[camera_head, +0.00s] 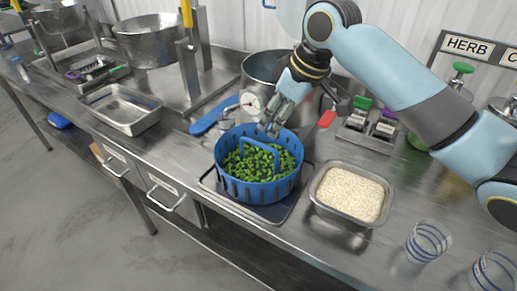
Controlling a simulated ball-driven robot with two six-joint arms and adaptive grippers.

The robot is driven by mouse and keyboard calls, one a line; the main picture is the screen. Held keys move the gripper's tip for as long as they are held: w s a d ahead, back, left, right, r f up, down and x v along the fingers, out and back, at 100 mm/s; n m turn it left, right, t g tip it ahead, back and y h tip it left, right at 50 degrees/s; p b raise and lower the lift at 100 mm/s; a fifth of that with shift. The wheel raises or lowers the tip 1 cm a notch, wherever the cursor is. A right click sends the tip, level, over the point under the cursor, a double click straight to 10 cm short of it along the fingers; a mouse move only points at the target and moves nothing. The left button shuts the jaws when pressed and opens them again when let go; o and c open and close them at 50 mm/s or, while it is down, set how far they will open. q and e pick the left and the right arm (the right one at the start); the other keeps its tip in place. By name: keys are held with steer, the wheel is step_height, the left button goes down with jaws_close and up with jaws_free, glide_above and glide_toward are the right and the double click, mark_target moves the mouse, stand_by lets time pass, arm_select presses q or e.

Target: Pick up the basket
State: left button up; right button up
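The blue basket (232,184) stands upright on a dark square tray or scale on the steel counter, in the middle of the camera_head view. It has slotted sides and is filled with chopped green pieces (258,165). Its blue arched handle (258,146) rises over the contents. My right gripper (270,128) points down at the basket's back rim, just behind and above the handle. The gap between its fingers is too small to judge, and I cannot tell if they touch the basket. My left gripper is out of view.
A metal pan of rice (350,193) stands right of the basket, with clear striped cups (427,242) beyond it. A large pot with a gauge (262,70) is behind. An empty steel pan (121,108) is at left. The counter's front edge is close to the basket.

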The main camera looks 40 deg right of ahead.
mark_target(259, 146)
steer(key=shift+w+f, duration=0.55)
steer(key=shift+f, duration=0.05)
steer(key=x, duration=0.3)
steer(key=shift+a+f, duration=0.1)
steer(key=shift+a, duration=0.05)
steer(key=shift+w+f, duration=0.15)
steer(key=shift+f, duration=0.2)
steer(key=p+x, duration=0.1)
steer(key=x, duration=0.3)
steer(key=shift+w+a+f+p, duration=0.1)
steer(key=shift+w+f+p, duration=0.1)
steer(key=shift+p, duration=0.15)
steer(key=shift+f, duration=0.2)
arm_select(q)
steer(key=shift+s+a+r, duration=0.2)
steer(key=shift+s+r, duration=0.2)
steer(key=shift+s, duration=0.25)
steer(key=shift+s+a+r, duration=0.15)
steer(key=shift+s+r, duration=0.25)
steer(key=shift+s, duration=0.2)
arm_select(e)
steer(key=shift+f, duration=0.1)
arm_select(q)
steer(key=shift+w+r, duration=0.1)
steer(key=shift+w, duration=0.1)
arm_select(e)
steer(key=shift+f, duration=0.15)
